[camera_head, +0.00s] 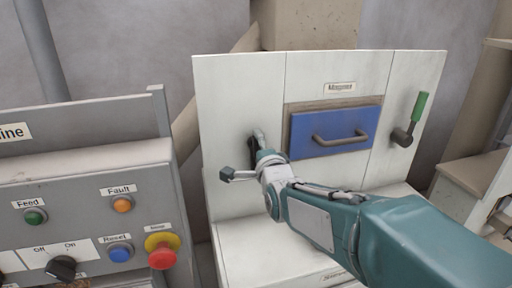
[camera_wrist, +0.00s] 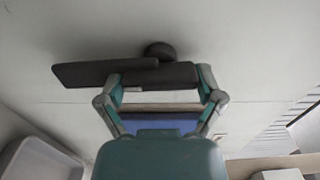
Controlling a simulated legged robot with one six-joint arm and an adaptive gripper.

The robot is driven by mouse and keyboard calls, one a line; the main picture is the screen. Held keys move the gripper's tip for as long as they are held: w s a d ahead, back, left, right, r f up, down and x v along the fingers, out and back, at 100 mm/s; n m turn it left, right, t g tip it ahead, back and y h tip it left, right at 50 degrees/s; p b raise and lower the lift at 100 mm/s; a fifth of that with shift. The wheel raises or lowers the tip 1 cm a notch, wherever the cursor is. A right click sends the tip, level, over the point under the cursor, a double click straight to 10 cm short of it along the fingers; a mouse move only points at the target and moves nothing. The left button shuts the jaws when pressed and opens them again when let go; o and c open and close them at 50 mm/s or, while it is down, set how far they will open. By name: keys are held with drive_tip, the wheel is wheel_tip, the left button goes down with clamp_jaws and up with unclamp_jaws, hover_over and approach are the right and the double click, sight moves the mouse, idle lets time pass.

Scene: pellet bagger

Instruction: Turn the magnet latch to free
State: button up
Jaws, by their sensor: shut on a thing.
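A dark latch with a flat handle and round hub sits on the pale panel, left of the blue magnet drawer (camera_head: 335,130). I take it as the magnet latch (camera_wrist: 95,72). My gripper (camera_head: 258,142) reaches it from the front and hides most of it in the head view. In the wrist view my gripper (camera_wrist: 160,80) has its two fingers closed around the dark handle, whose flat end sticks out to the left. The hub shows behind the handle. The latch's exact angle is hard to tell in the head view.
A lever with a green grip (camera_head: 421,106) stands on the panel's right. A grey control box (camera_head: 80,175) with a red stop button (camera_head: 162,255) and several other controls stands at left. A pale ledge (camera_head: 250,245) lies below the panel. My arm crosses the lower right.

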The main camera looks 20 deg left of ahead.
drive_tip(key=shift+d+f+m, duration=0.15)
drive_tip(key=shift+f+m, duration=0.2)
drive_tip(key=shift+m, duration=0.05)
drive_tip(key=o, duration=0.9)
drive_tip(key=shift+c, duration=0.2)
drive_tip(key=shift+d, duration=0.1)
drive_tip(key=shift+r, duration=0.15)
drive_tip(key=shift+s+d, duration=0.1)
drive_tip(key=shift+s, duration=0.1)
drive_tip(key=v, duration=1.1)
drive_tip(key=shift+s, duration=0.25)
